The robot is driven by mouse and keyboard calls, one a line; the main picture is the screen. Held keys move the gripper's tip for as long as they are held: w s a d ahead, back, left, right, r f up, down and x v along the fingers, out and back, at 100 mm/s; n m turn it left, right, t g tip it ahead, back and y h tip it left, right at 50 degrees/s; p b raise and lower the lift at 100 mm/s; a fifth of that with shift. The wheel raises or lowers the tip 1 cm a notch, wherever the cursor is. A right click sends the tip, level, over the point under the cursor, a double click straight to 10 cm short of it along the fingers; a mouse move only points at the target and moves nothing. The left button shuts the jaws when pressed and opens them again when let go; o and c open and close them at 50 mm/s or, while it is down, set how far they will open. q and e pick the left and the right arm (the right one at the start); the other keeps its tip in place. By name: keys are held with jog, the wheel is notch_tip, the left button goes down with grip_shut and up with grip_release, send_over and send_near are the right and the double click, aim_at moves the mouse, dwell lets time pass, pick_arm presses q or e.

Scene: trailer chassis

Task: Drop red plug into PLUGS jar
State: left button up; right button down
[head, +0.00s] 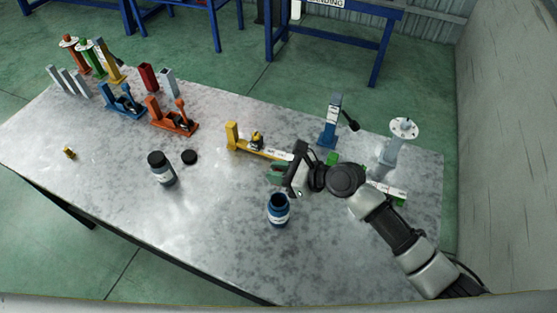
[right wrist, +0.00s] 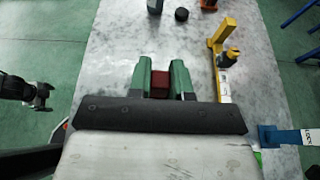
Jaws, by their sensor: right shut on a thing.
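My right gripper (head: 276,173) is above the table, behind the open blue jar (head: 278,212) in the head view. In the right wrist view its green fingers (right wrist: 160,82) are shut on the red plug (right wrist: 160,84), which is off the table. The plug is hidden in the head view. The blue jar stands upright with a pale label. A dark grey jar (head: 161,169) stands to the left, with a black lid (head: 190,157) beside it. I cannot read either label. My left gripper (right wrist: 42,95) shows small at the left edge of the right wrist view.
A yellow fixture (head: 257,146) lies behind my right gripper. A blue stand (head: 329,122) and a grey stand with a white disc (head: 397,142) are at the right. Orange (head: 172,120) and blue (head: 123,103) clamps are at the left. The table's front left is mostly clear.

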aim_at(279, 194)
jog(key=shift+f, duration=0.15)
jog(key=shift+d+f, duration=0.2)
jog(key=shift+f, duration=0.6)
notch_tip(279, 194, down, 8)
jog(key=b, duration=0.9)
jog(key=c, duration=1)
grip_release()
jog(key=shift+o, duration=0.2)
notch_tip(279, 194, up, 7)
jog(key=p, duration=0.8)
jog(key=shift+r, duration=0.15)
